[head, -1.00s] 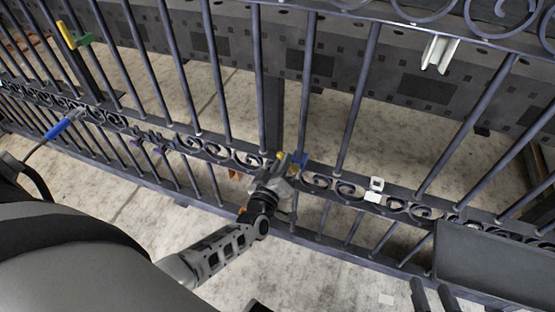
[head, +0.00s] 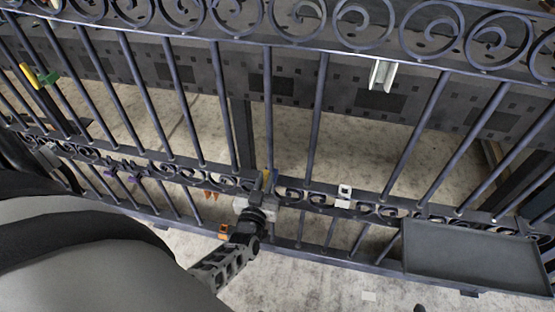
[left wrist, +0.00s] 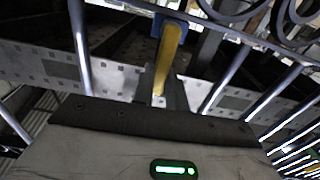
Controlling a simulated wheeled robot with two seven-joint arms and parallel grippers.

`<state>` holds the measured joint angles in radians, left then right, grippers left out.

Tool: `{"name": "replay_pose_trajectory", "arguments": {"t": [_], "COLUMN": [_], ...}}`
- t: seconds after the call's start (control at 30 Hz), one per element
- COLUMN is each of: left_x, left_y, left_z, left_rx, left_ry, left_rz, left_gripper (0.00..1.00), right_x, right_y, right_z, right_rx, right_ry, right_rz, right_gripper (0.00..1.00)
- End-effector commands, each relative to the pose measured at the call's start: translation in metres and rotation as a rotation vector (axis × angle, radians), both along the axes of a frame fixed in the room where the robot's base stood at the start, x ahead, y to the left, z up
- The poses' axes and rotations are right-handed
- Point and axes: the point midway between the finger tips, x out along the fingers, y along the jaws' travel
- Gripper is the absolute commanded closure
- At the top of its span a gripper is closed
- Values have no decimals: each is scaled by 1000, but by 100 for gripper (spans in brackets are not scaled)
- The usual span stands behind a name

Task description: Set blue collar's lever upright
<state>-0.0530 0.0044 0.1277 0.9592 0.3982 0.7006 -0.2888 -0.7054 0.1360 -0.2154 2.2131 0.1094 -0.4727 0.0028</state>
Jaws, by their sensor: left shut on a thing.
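The blue collar (left wrist: 171,19) shows at the top of the left wrist view, on a gate bar. Its yellow lever (left wrist: 171,47) hangs down from it, with its lower end between my left gripper's dark fingers (left wrist: 163,92). In the head view the yellow lever (head: 267,178) is a small strip at the gate's scroll band, largely hidden by my gripper. My left gripper (head: 259,194) is shut on the lever. My right gripper is not in view.
A green collar with a yellow lever (head: 36,78) sits at the upper left. Purple hooks (head: 132,177), orange hooks (head: 210,194) and a white clip (head: 344,191) are along the scroll band. A white bracket (head: 381,75) hangs from the upper rail. A grey tray (head: 478,257) is at right.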

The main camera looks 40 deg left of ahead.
Motion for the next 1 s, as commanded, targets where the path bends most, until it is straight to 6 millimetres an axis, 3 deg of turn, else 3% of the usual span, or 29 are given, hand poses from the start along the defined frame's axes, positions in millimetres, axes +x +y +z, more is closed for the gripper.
{"name": "replay_pose_trajectory", "arguments": {"t": [0.53,0.57,0.63,1.0], "left_x": [-4,-4,-4,-5], "left_y": [5,5,5,6], "left_z": [-1,-1,-1,0], "left_rx": [26,26,25,24], "left_ry": [13,13,12,10], "left_rz": [13,12,13,15], "left_gripper": [100,83,64,64], "right_x": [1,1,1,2], "right_y": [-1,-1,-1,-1], "right_z": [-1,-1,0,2], "right_rx": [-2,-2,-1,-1], "right_ry": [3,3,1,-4], "right_rz": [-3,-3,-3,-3], "right_gripper": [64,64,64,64]}}
